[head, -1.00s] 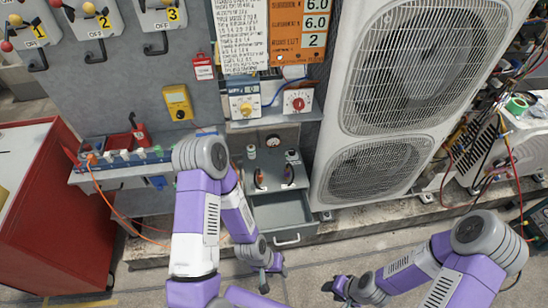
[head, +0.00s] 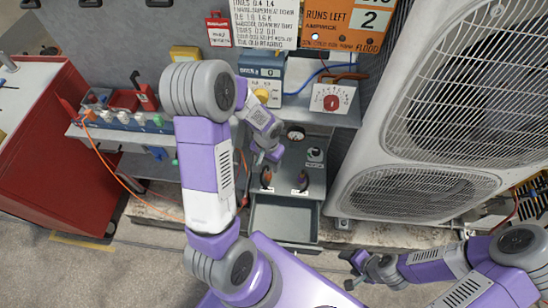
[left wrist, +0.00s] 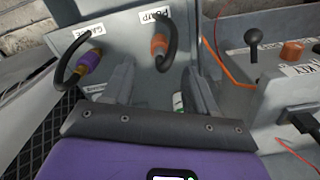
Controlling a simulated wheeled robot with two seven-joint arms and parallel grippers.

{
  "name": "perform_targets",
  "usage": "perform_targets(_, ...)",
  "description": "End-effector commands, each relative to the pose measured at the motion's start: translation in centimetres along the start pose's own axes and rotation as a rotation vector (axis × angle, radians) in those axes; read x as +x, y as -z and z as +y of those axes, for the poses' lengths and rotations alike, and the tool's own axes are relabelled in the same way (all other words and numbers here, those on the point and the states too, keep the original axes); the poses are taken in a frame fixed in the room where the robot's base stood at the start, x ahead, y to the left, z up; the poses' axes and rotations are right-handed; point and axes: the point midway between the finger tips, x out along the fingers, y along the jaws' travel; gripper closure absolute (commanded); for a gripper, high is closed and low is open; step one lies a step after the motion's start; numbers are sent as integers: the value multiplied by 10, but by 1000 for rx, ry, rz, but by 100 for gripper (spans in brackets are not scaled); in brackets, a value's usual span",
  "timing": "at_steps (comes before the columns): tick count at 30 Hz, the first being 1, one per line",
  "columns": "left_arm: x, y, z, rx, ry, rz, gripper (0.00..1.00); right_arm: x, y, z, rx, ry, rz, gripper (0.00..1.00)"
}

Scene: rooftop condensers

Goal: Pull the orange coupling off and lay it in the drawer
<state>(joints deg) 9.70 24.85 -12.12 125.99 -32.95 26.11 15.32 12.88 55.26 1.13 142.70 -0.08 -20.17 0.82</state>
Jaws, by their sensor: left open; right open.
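The orange coupling (head: 267,177) sits on the left of the grey cabinet's face. In the left wrist view the orange coupling (left wrist: 159,45) has a black hose looping from it, beside a label that seems to read PUMP. A purple coupling (left wrist: 90,61) with its own hose is beside it. The drawer (head: 284,218) below stands open and looks empty. My left gripper (head: 268,158) is open and empty just above the couplings; its fingers (left wrist: 160,82) point toward the orange coupling, apart from it. My right gripper (head: 354,272) is open and empty, low and right of the drawer.
A gauge (head: 295,133) and a black knob (head: 315,153) stand on the cabinet. A shelf with a red-dial box (head: 332,97) is above. A large condenser (head: 410,195) bounds the right side, and a red cabinet (head: 60,160) is at left. An orange cable (head: 110,165) hangs at left.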

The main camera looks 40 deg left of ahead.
Motion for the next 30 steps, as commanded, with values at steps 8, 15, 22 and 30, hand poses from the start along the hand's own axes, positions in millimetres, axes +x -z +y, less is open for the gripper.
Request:
perform_targets(8,45,-1,1,2,-2,-4,42,13,0,5,0,0,-1,40)
perform_targets(15,67,-1,1,1,-2,-3,42,19,1,7,0,0,0,40)
perform_targets(22,69,0,1,1,-3,0,42,19,1,7,0,0,0,40)
perform_targets(30,69,0,1,1,-3,-1,70,19,1,7,0,0,0,40)
